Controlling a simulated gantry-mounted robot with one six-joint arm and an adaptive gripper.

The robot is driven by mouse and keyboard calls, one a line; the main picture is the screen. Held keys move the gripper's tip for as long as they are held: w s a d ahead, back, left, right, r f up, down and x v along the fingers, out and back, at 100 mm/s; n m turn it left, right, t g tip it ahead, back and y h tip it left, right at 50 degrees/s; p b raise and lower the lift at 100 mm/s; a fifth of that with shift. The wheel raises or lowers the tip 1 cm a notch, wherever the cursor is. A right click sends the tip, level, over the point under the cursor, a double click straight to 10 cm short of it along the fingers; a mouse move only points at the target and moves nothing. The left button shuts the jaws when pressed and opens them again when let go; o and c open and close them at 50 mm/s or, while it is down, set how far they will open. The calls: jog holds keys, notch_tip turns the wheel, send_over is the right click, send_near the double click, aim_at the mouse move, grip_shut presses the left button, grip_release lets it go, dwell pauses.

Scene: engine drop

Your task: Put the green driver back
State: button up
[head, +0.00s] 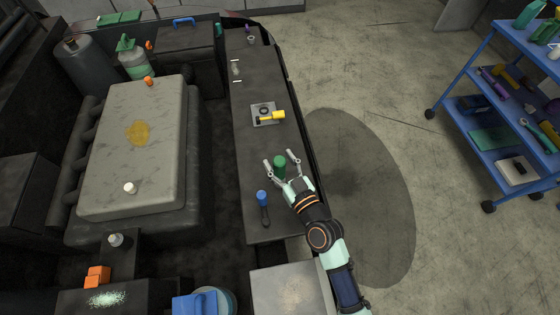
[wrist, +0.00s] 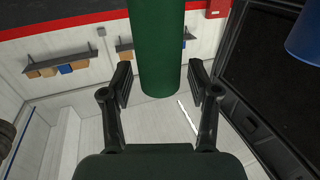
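The green driver (head: 280,166) shows as a thick green handle over the long dark bench top, right of the engine bay. It also shows in the wrist view (wrist: 157,45), running down from the top edge between the fingers. My gripper (head: 280,158) is open with one finger on each side of the green handle. In the wrist view there is a gap between each finger pad and the handle. The handle's far end, any shaft and what holds it up are not clear in either view.
A yellow-handled tool (head: 272,117) lies over a grey plate (head: 258,107) farther up the bench (head: 250,145). The pale engine cover (head: 140,150) is left. A blue shelf cart (head: 480,95) stands right, across open floor.

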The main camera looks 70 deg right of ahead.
jog(key=b+v, duration=0.2)
jog(key=v, duration=0.5)
jog(key=shift+a+f, duration=0.1)
jog(key=shift+a, duration=0.05)
jog(key=shift+s+a, duration=0.25)
